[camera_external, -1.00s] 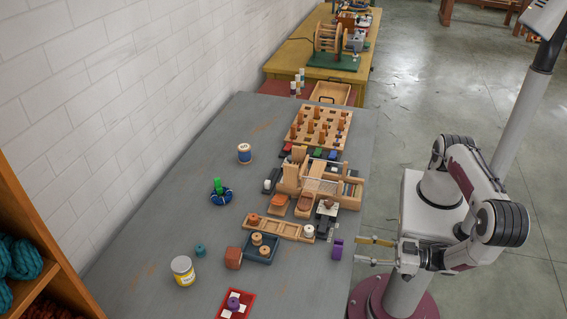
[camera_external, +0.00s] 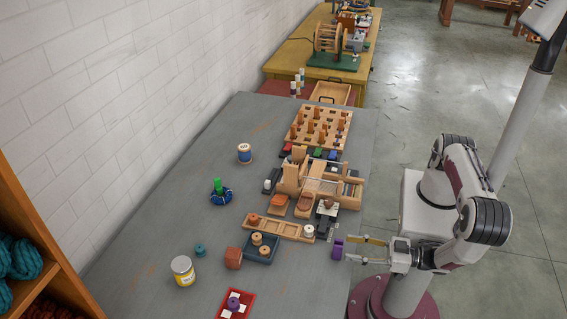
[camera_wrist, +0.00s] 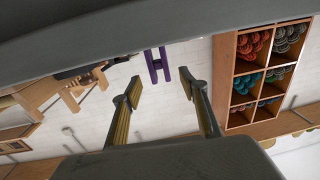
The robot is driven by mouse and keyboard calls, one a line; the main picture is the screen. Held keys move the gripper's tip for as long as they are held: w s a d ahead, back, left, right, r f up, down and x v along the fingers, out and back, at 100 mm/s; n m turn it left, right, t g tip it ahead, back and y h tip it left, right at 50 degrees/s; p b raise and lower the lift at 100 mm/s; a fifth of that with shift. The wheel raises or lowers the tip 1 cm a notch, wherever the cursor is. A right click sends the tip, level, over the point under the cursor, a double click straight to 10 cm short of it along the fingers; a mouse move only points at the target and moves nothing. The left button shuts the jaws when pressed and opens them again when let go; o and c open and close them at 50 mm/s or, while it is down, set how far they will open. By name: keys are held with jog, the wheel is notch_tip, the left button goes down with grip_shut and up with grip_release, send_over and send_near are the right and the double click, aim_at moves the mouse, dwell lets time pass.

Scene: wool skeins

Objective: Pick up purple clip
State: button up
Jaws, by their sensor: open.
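The purple clip (camera_external: 337,249) stands near the right edge of the grey table in the external view. In the wrist view the purple clip (camera_wrist: 157,66) shows between and beyond the two fingertips, with a gap to each finger. My gripper (camera_external: 355,249) is open and empty, level with the clip and just to its right. In the wrist view my gripper (camera_wrist: 159,80) has its yellow-padded fingers spread wide. I cannot tell whether the fingertips overlap the clip's near side.
A wooden rack (camera_external: 320,180) and a pegboard (camera_external: 320,127) stand behind the clip. A blue tray with wooden spools (camera_external: 258,240) lies to its left. A yellow-labelled jar (camera_external: 183,270) and a red card (camera_external: 247,298) are further left. Bare table (camera_external: 160,215) spreads along the wall side.

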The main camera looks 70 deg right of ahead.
aim_at(338, 246)
jog(key=shift+w, duration=0.2)
jog(key=shift+w+a, duration=0.2)
jog(key=shift+w, duration=2.2)
jog(key=c, duration=1)
